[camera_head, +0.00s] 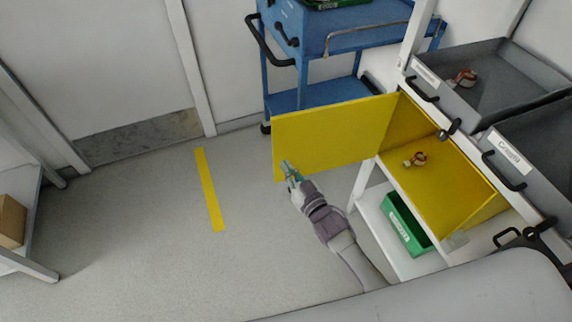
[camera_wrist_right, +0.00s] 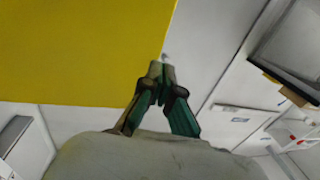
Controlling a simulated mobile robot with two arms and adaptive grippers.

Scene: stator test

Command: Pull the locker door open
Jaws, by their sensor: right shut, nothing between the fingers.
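The yellow locker door (camera_head: 335,130) stands wide open in the head view, swung out to the left of the yellow locker (camera_head: 440,190). A small copper-and-white part (camera_head: 415,160) lies inside the locker. My right gripper (camera_head: 287,168) is at the door's lower free corner, its fingers shut with nothing between them. In the right wrist view the yellow door (camera_wrist_right: 80,50) fills the upper left, and the closed fingertips (camera_wrist_right: 161,68) show beside its edge. I cannot tell whether they touch the door. My left gripper is not in view.
A blue cart (camera_head: 310,100) stands behind the door. Grey trays (camera_head: 490,85) sit at the right, one holding another copper part (camera_head: 464,78). A green bin (camera_head: 408,225) is on the white shelf below the locker. The floor (camera_head: 140,230) at left is clear, with a yellow stripe (camera_head: 209,190).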

